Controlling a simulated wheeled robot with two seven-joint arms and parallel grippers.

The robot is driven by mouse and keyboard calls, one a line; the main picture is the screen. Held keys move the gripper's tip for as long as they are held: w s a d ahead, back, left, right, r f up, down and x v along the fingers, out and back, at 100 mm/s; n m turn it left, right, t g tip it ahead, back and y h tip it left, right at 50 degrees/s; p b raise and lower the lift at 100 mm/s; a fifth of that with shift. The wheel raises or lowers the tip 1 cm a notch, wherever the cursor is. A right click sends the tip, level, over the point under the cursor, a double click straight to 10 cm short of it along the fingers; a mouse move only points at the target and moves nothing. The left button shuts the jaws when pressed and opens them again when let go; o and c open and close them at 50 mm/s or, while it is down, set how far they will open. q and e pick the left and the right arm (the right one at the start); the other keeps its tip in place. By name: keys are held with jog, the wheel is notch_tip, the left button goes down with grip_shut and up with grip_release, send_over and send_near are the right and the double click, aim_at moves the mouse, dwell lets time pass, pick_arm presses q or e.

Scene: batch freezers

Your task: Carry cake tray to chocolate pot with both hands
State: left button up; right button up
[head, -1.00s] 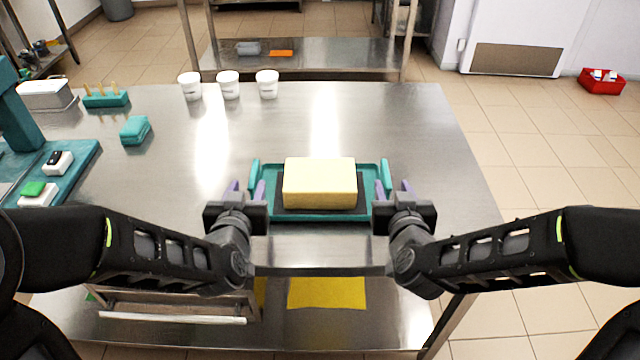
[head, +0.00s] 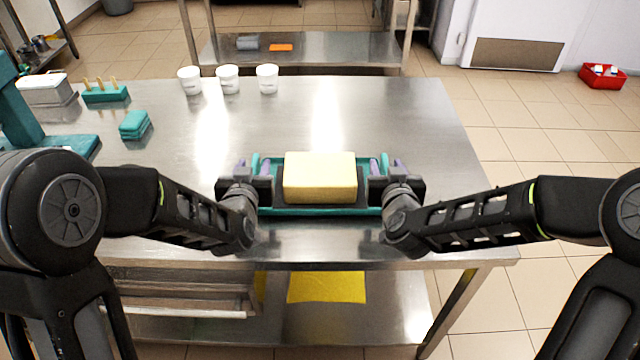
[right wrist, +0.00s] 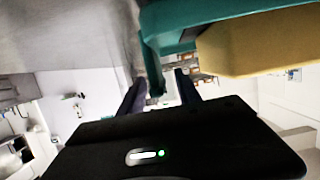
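The teal cake tray (head: 320,211) lies on the steel table, with a yellow block of cake (head: 320,178) on its dark middle. It has a raised handle at each end. My left gripper (head: 253,168) is at the left handle, one purple finger on either side. My right gripper (head: 387,166) is likewise at the right handle. Both look open. In the right wrist view the right handle (right wrist: 152,62) reaches down between the spread fingers, and the cake (right wrist: 260,42) shows at upper right. I cannot make out a chocolate pot.
Three white cups (head: 228,79) stand at the table's back. A teal cloth stack (head: 134,124), a teal holder with sticks (head: 105,93) and a grey box (head: 47,91) are at the left. The table right of the tray is clear. A yellow sheet (head: 327,287) lies on the lower shelf.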

pick_arm(q)
grip_shut()
pick_arm(e)
grip_shut()
dwell(0.5)
dwell(0.7)
